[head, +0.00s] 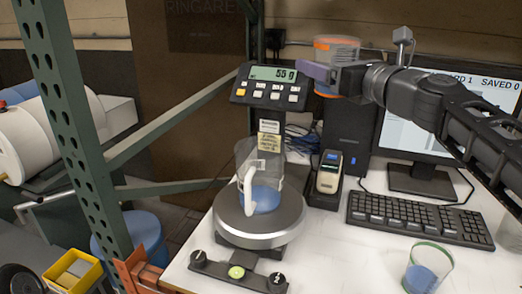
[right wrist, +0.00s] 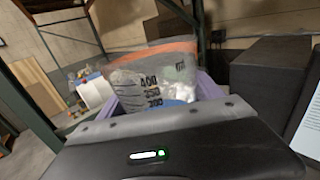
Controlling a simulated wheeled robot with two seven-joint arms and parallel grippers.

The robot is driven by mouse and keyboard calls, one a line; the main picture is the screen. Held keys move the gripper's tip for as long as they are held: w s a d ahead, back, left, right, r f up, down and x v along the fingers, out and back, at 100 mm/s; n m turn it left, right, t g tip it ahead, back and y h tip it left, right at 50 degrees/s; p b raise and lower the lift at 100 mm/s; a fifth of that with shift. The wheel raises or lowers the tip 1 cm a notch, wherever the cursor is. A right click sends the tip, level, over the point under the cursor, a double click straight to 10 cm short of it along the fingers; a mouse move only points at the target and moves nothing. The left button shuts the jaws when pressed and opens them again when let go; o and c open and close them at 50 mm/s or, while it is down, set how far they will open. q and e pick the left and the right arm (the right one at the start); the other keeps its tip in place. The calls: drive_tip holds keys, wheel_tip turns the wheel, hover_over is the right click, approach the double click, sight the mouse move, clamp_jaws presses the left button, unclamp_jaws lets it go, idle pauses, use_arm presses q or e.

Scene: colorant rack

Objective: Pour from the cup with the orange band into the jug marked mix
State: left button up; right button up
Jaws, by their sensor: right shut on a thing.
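The cup with the orange band (head: 337,46) is held in the air above and right of the scale display. It looks close to upright, and some orange also shows at its lower end. My right gripper (head: 322,73), with purple fingers, is shut on it. In the right wrist view the clear cup (right wrist: 155,80) shows dark measuring numbers. The clear jug (head: 258,172) with a white handle stands on the scale, below and left of the cup, with blue liquid in its bottom. Its label is too small to read. My left gripper is out of view.
The scale (head: 262,222) has a round plate and a display (head: 273,73) reading 55 g. A cup with a green band (head: 428,268) stands at front right. A handheld device (head: 329,172), keyboard (head: 415,220) and monitor (head: 440,120) are to the right. A green rack post (head: 75,110) stands left.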

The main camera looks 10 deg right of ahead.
drive_tip(key=shift+s+f+b, duration=0.1)
drive_tip(key=shift+f+b, duration=0.3)
drive_tip(key=shift+f, duration=0.35)
wheel_tip(320, 180, down, 19)
drive_tip(key=b, duration=1.9)
drive_tip(key=a+r+n+g+h+p, duration=0.1)
drive_tip(key=r+n+p, duration=0.2)
drive_tip(key=p, duration=1)
drive_tip(key=w+a+r+n+g+h+p, duration=0.1)
drive_tip(key=r+p, duration=0.6)
drive_tip(key=p, duration=0.7)
drive_tip(key=a+n+g+h, duration=0.1)
drive_tip(key=n, duration=0.1)
drive_tip(key=shift+a+n+g, duration=0.3)
drive_tip(key=shift+n, duration=0.1)
